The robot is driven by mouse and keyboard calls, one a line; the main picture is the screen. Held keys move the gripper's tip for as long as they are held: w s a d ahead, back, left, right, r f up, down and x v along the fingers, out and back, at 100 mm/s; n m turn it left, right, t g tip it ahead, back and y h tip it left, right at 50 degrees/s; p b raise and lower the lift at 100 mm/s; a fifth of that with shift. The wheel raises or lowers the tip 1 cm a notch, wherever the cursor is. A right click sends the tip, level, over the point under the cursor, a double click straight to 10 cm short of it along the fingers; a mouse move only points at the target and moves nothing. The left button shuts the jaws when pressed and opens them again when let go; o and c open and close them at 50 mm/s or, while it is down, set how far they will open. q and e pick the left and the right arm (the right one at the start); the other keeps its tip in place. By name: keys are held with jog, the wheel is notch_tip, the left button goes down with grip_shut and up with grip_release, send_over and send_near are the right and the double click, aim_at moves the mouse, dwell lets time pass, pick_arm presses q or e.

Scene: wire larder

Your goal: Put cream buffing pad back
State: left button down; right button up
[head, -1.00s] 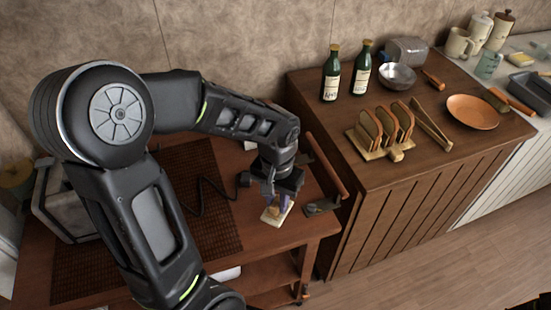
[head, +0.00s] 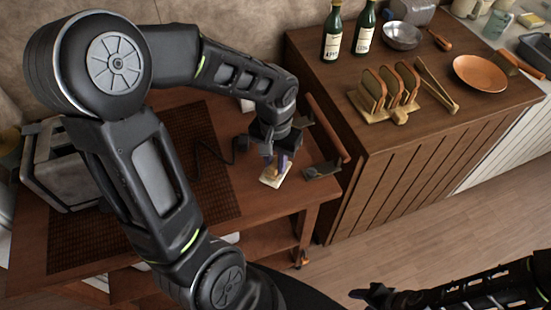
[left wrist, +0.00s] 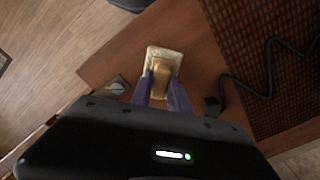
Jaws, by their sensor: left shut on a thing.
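The cream buffing pad (head: 271,181) is at the front right corner of the low wooden table, with a tan grip on top. In the left wrist view the pad (left wrist: 165,53) lies flat against or just above the tabletop; I cannot tell which. My left gripper (head: 277,164) is over it, pointing down, its purple fingers (left wrist: 163,88) on both sides of the tan grip and shut on it. My right gripper (head: 372,293) is low at the bottom of the head view, away from the table; its fingers are too dark to read.
A dark woven mat (head: 205,185) with a black cord and a toaster (head: 60,165) are left. The taller cabinet (head: 400,150) holds bottles, a toast rack (head: 390,95), tongs, a bowl and a plate (head: 480,72).

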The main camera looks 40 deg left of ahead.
pick_arm(q)
jog(key=shift+f+b, duration=0.75)
jog(key=shift+f, duration=0.65)
jog(key=shift+f+b, duration=0.55)
jog(key=c, duration=1.2)
grip_release()
jog(key=shift+r, duration=0.25)
notch_tip(320, 180, up, 7)
jog(key=shift+r, duration=0.2)
